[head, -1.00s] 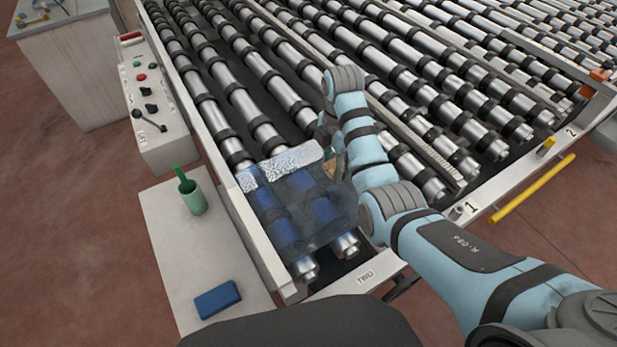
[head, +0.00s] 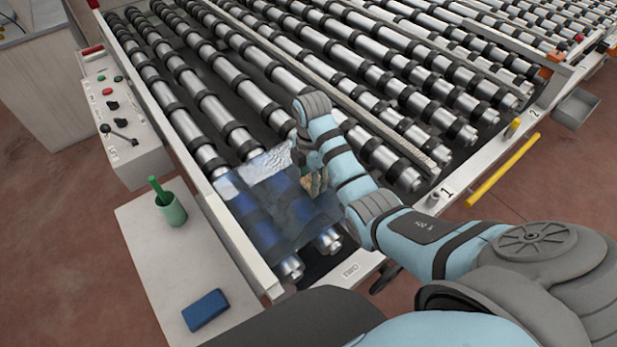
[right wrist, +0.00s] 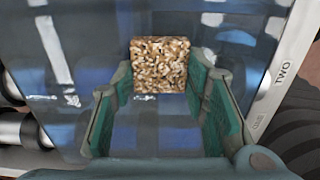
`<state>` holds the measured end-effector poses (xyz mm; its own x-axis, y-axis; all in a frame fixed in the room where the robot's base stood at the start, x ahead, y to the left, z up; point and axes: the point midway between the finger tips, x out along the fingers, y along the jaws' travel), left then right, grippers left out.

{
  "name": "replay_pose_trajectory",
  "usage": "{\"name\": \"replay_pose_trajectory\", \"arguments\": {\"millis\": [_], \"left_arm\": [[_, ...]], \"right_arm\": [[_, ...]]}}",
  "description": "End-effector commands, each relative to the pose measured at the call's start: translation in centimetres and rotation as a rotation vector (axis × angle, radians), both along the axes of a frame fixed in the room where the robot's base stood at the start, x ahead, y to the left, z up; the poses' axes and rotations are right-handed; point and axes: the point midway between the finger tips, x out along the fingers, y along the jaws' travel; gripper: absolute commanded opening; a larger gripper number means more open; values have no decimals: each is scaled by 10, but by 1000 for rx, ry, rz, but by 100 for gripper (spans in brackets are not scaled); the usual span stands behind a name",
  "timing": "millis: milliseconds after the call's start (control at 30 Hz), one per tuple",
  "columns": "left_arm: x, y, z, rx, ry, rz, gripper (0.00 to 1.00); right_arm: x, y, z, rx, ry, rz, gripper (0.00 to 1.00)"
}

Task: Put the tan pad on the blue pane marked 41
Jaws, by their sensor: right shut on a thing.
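The tan speckled pad (right wrist: 160,65) sits between the fingertips of my right gripper (right wrist: 161,78), which is shut on it. The pad also shows in the head view (head: 314,184), at the right edge of the blue pane. The see-through blue pane (head: 272,213) lies on the rollers at the near left end of the conveyor, with bright glare on its far part. In the right wrist view the pane (right wrist: 85,40) fills the space behind the pad; I cannot tell whether they touch. No mark 41 is readable. My left gripper is out of view.
A pale side table (head: 150,262) at left holds a green cup (head: 171,209) and a blue block (head: 205,310). A control box (head: 122,125) stands behind it. The conveyor's frame rail (head: 240,245) runs along the pane's left side.

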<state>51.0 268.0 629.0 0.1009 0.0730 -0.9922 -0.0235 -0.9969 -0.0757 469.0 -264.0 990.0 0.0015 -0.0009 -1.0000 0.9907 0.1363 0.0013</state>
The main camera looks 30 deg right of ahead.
Motion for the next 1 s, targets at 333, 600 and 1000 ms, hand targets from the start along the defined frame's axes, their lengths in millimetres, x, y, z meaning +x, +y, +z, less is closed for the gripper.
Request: {"name": "replay_pose_trajectory", "arguments": {"millis": [333, 600, 1000], "left_arm": [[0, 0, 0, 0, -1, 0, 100], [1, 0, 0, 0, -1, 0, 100], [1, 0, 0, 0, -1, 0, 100]], "right_arm": [[1, 1, -2, 0, 0, 1, 61], [1, 1, -2, 0, 0, 2, 61], [4, 6, 26, 0, -2, 12, 61]]}}
